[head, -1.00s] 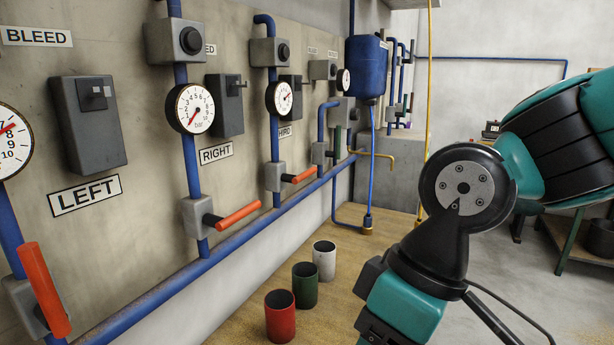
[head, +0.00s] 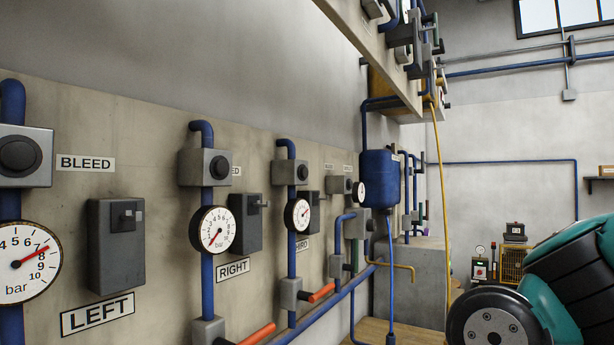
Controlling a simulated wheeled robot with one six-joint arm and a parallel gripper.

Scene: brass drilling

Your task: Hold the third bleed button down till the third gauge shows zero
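The third bleed button (head: 303,172) is a dark round knob on a grey block, on the third blue pipe along the wall board. It stands clear of anything touching it. The third gauge (head: 297,215) is a white dial below it; its red needle points to the upper right, away from the low end, though the numbers are too small to read. A partly covered THIRD sign (head: 301,244) hangs beside it. My gripper is out of view; only a part of my arm shows at the lower right.
The left bleed button (head: 20,155) and left gauge (head: 25,262), near 8 bar, are closest. The right gauge (head: 213,230) points low. A red lever (head: 320,292) sticks out below the third gauge. A blue tank (head: 380,178) hangs beyond.

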